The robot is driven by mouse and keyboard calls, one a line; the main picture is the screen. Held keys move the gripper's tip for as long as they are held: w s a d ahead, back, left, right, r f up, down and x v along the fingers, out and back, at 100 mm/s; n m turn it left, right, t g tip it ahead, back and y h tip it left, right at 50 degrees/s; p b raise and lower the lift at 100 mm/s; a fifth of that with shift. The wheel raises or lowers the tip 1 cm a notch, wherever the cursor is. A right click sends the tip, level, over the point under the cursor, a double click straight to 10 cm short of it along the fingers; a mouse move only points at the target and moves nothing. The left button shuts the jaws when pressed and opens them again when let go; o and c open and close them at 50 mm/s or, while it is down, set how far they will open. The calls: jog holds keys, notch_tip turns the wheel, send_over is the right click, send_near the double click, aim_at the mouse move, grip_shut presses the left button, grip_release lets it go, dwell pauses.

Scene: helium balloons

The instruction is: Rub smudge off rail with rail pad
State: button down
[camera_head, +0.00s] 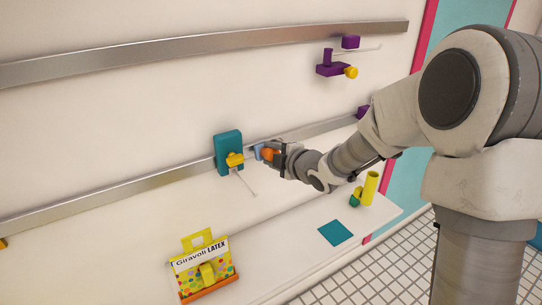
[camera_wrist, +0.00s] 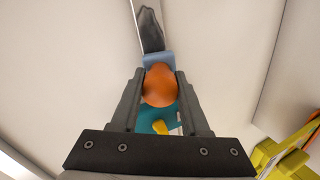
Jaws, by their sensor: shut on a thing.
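My gripper (camera_head: 276,152) is shut on the orange knob (camera_wrist: 160,86) of the rail pad, at the lower metal rail (camera_head: 110,196). The pad's blue block (camera_wrist: 158,60) sits just past the knob, against or very close to the rail; I cannot tell whether it touches. A dark smudge (camera_wrist: 151,30) lies on the rail just beyond the blue block in the wrist view. In the head view the orange knob (camera_head: 268,153) and blue block (camera_head: 258,151) show beside my fingers, and I cannot make out the smudge there.
A teal block (camera_head: 228,146) with a yellow clip (camera_head: 235,160) stands on the rail close left of the pad. An upper rail (camera_head: 200,46) and purple fitting (camera_head: 330,69) are above. The shelf below holds a Giravoli Latex pack (camera_head: 203,258), teal mat (camera_head: 335,232) and yellow cylinder (camera_head: 370,188).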

jog(key=shift+w, duration=0.1)
jog(key=shift+w+a, duration=0.1)
jog(key=shift+a, duration=0.05)
jog(key=shift+w+d+p, duration=0.25)
jog(key=shift+w+d, duration=0.1)
jog(key=shift+d, duration=0.2)
jog(key=shift+w+d+p, duration=0.25)
jog(key=shift+w+d, duration=0.05)
jog(key=shift+d, duration=0.25)
jog(key=shift+w, duration=0.1)
jog(key=shift+s+a+f+b, duration=0.1)
jog(key=shift+s+a+b, duration=0.15)
jog(key=shift+a+b, duration=0.2)
jog(key=s+a+b, duration=0.2)
jog(key=a+b, duration=0.1)
jog(key=shift+s+a, duration=0.15)
jog(key=shift+s, duration=0.1)
jog(key=shift+w, duration=0.1)
